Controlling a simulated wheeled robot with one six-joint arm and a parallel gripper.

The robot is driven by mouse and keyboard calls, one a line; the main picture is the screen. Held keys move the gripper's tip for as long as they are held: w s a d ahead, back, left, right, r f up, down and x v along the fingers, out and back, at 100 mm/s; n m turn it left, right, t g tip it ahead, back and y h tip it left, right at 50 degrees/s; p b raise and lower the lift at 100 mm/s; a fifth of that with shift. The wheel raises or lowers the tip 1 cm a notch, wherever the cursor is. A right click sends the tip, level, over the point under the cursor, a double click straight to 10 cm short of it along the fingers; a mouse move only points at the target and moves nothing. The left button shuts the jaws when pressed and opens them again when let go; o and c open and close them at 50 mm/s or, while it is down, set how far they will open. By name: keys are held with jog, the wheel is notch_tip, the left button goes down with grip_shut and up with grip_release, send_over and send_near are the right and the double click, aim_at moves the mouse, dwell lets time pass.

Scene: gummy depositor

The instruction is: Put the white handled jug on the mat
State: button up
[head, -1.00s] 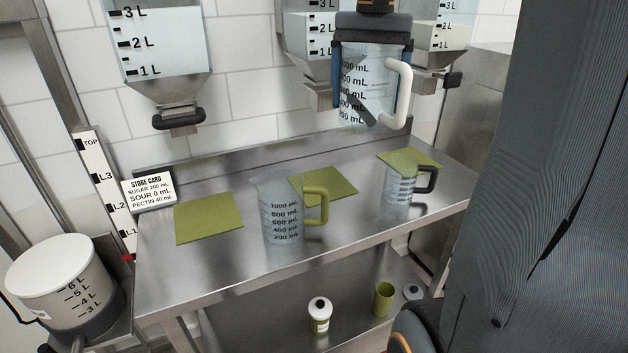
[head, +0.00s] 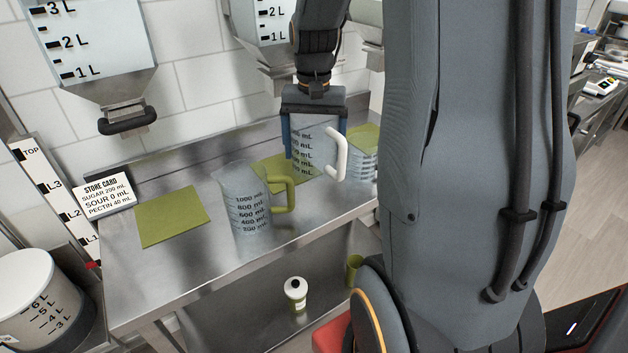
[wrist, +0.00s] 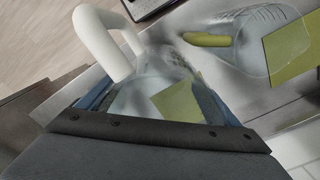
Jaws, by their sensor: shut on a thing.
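My gripper (head: 313,112) is shut on the white handled jug (head: 311,150), with its blue fingers on both sides of the rim. The jug is clear with black volume marks, upright, and its white handle points right. It appears held above the steel table, in front of the middle green mat (head: 270,170), which it partly hides. The wrist view shows its white handle (wrist: 98,42) too. Another green mat (head: 172,217) lies bare at the left. A third mat (head: 367,137) is at the back right, mostly hidden. Which mat is meant, I cannot tell.
A clear jug with a green handle (head: 247,205) stands left of the held jug, close by. Another jug (head: 364,167) stands behind the held jug, mostly hidden. Hoppers (head: 100,60) hang above. A store card (head: 104,196) stands at the left.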

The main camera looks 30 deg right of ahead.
notch_tip(320, 180, down, 11)
jog(key=shift+r+p, duration=0.1)
jog(key=shift+p, duration=0.95)
jog(key=o, duration=1.4)
